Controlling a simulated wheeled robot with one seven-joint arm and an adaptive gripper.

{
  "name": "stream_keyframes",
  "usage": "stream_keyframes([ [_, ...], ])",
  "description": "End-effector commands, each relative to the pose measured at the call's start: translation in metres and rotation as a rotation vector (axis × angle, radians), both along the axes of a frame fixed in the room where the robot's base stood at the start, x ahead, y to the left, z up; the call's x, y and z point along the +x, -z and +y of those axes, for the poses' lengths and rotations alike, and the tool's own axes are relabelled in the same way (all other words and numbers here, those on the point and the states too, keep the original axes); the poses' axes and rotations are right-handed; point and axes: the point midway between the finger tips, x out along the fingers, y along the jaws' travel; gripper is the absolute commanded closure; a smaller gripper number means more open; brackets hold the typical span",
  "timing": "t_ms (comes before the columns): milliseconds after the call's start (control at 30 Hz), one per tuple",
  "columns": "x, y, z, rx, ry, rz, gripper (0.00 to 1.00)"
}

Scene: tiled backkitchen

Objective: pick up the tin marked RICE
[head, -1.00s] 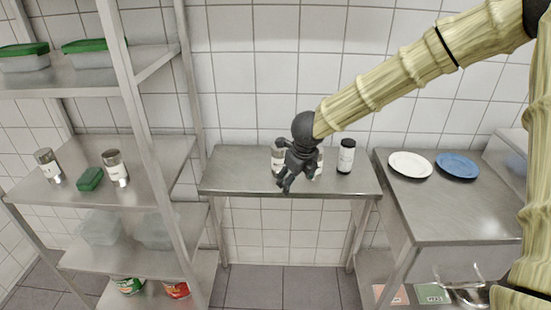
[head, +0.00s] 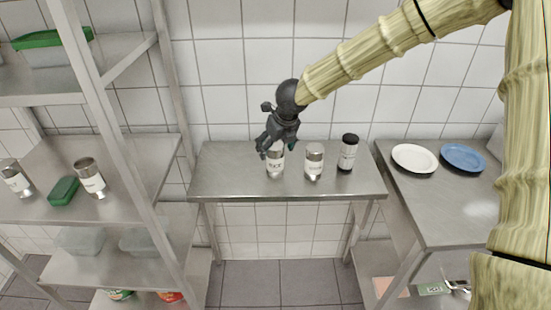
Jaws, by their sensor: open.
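Three labelled tins stand upright on the middle steel table (head: 225,180): a left tin (head: 275,170) partly hidden by my gripper, a middle silver-lidded tin (head: 314,163) and a black-lidded tin (head: 348,153). Two more silver tins stand on the left shelf, a far-left tin (head: 16,178) and a nearer tin (head: 90,178). The labels are too small to read, so I cannot tell which says RICE. My gripper (head: 275,149) is open and points down in front of or over the left tin's top. I cannot tell whether they touch.
A green block-like item (head: 63,190) lies between the left shelf's tins. The shelf's upright post (head: 112,125) stands left of the table. A white plate (head: 414,158) and a blue plate (head: 462,157) sit on the right table (head: 440,215). The middle table's left part is clear.

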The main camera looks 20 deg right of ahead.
Motion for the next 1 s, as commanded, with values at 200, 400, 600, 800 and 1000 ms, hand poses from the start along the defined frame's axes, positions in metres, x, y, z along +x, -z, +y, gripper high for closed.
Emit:
stream_keyframes([
  [200,0.004,0.010,0.000,0.000,0.002,0.001,0.23],
  [400,0.012,0.027,-0.003,-0.002,0.002,0.002,0.23],
  [600,0.021,0.049,-0.004,-0.002,0.004,0.002,0.23],
  [800,0.024,0.056,-0.003,0.000,0.003,0.000,0.23],
  [1000,0.024,0.057,-0.003,0.001,0.004,0.000,0.25],
])
